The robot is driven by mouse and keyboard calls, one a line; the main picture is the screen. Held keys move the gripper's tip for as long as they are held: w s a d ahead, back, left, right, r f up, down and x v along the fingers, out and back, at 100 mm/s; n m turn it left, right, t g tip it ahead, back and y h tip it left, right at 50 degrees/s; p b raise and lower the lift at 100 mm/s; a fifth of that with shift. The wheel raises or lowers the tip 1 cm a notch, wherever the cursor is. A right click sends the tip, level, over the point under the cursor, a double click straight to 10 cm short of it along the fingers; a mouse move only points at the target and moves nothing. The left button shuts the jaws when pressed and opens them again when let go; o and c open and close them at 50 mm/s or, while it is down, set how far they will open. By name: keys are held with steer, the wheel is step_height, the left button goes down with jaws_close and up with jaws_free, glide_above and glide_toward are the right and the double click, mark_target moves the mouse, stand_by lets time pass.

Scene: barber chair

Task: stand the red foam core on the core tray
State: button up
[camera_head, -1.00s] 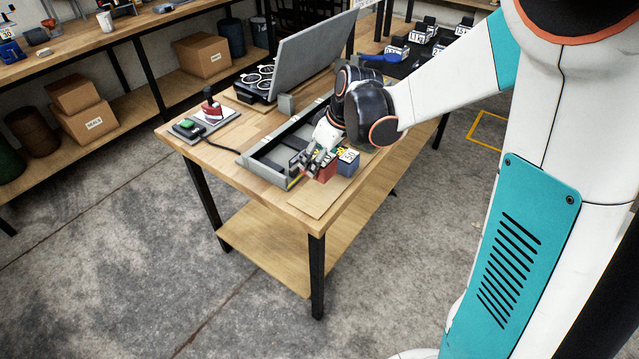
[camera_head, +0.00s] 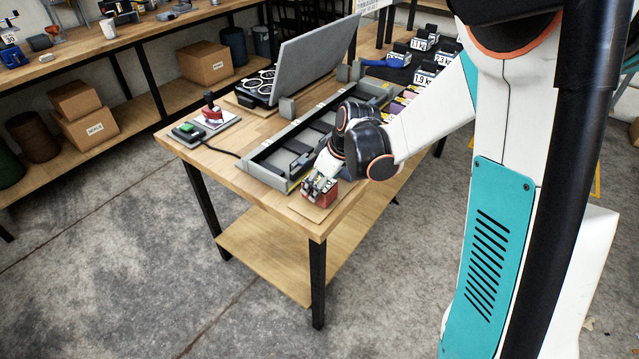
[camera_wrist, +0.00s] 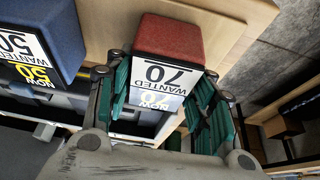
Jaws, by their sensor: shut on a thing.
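The red foam core (camera_head: 325,194) is a block with a white label reading 70 in the wrist view (camera_wrist: 170,38). My gripper (camera_head: 318,185) is shut on it, with green finger pads on either side of the label in the wrist view (camera_wrist: 163,95). The core is over a thin tan board (camera_head: 310,209) at the table's front corner, which may be the core tray. I cannot tell whether the core touches it. A blue core (camera_wrist: 48,28) labelled 50 stands beside it in the wrist view. My arm hides it in the head view.
A long grey frame (camera_head: 262,171) with dark compartments lies on the wooden table behind my gripper. A grey panel (camera_head: 318,60) stands upright further back. Weight-labelled blocks (camera_head: 425,40) stand at the back right.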

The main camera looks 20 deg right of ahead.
steer(key=o, duration=1.1)
steer(key=shift+f, duration=0.1)
steer(key=p+v, duration=0.4)
steer(key=v, duration=0.8)
steer(key=shift+w+r+p, duration=0.1)
steer(key=shift+r+p, duration=0.15)
steer(key=shift+p, duration=0.05)
steer(key=shift+a, duration=0.1)
steer(key=s+a+r+m+t+h, duration=0.1)
steer(key=s+r+m, duration=0.1)
steer(key=s, duration=0.4)
steer(key=s+r+m+t+h, duration=0.1)
steer(key=s+r+m, duration=0.1)
steer(key=s+r, duration=0.2)
steer(key=s+a+r+m+t, duration=0.1)
steer(key=s+r+m, duration=0.1)
steer(key=s, duration=0.7)
steer(key=shift+a+r+m+h, duration=0.3)
steer(key=shift+r+m+h, duration=0.1)
steer(key=shift+m, duration=0.1)
